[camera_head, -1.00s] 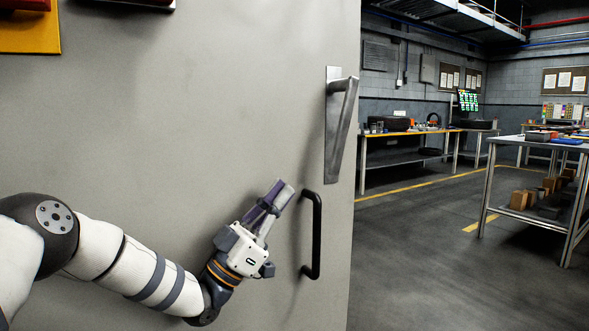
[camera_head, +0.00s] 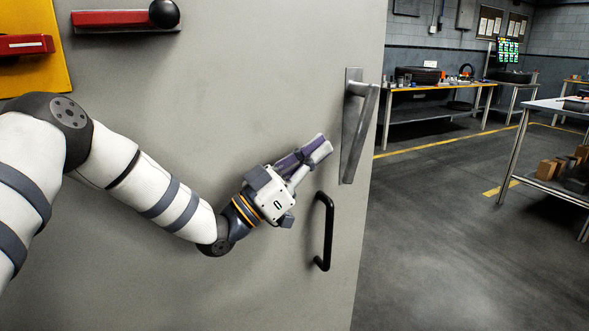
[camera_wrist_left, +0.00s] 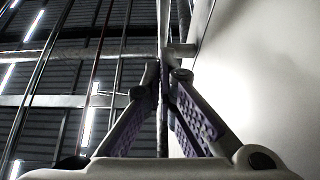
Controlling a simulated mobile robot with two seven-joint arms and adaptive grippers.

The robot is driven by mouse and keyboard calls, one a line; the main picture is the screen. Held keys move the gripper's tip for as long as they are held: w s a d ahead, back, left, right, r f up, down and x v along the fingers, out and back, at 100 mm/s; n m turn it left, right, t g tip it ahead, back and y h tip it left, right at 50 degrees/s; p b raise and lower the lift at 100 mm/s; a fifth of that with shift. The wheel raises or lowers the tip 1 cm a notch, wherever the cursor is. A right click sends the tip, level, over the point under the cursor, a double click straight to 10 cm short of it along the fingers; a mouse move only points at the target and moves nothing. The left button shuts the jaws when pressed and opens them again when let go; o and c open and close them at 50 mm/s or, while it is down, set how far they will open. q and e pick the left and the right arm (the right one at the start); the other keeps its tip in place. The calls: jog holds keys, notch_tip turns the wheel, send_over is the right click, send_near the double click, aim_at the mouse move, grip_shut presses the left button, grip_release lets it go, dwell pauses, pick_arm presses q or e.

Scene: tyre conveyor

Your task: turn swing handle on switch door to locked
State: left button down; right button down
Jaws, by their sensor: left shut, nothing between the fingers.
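The grey switch door (camera_head: 250,90) fills the left and middle of the head view. Its metal swing handle (camera_head: 360,130) sits near the door's right edge. The lever hangs down at a slight slant and stands off its backplate. My left gripper (camera_head: 322,148) is shut and empty, its fingertips just left of the lower part of the swing handle, apparently apart from it. In the left wrist view the closed fingertips (camera_wrist_left: 165,78) point up along the pale door face, and a metal piece (camera_wrist_left: 182,50), apparently the swing handle, shows beyond them. My right gripper is not in view.
A black pull handle (camera_head: 328,232) is on the door just below my left gripper. A red bar with a black knob (camera_head: 163,13) and a yellow panel (camera_head: 35,60) are at upper left. Workbenches (camera_head: 430,113) stand beyond, with open floor (camera_head: 440,240) right of the door.

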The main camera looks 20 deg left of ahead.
aim_at(351, 158)
pick_arm(q)
jog(key=w+d, duration=0.1)
jog(key=w+d+f, duration=0.1)
jog(key=w, duration=0.1)
jog(key=shift+b, duration=0.3)
jog(key=shift+d+r, duration=0.1)
jog(key=shift+d, duration=0.1)
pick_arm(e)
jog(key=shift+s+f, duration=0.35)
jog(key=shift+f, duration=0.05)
pick_arm(q)
jog(key=shift+w, duration=0.1)
